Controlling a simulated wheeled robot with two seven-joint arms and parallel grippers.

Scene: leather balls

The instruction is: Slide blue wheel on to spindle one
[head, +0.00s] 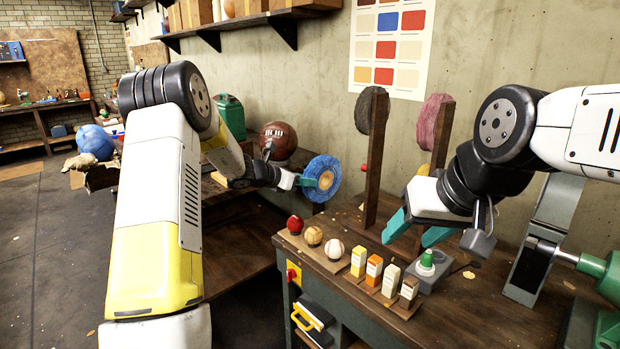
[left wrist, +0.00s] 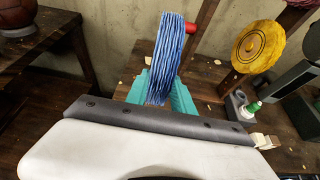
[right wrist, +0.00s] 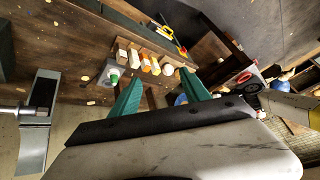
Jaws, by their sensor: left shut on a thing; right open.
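The blue wheel (head: 323,172) has a tan hub and is held upright by my left gripper (head: 306,182), left of the wooden posts. In the left wrist view, the teal fingers grip the lower edge of the blue wheel (left wrist: 167,50), seen nearly edge-on. A red-tipped peg (head: 364,168) sticks out low on the left post (head: 375,150); in the left wrist view the red peg (left wrist: 190,28) shows just beyond the wheel, apparently apart from it. Which spindle is number one is not readable. My right gripper (head: 416,231) is open and empty above the bench.
A grey wheel (head: 362,112) is high on the left post, a pink wheel (head: 433,122) on the right post. A yellow wheel (left wrist: 258,46) sits to the right.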

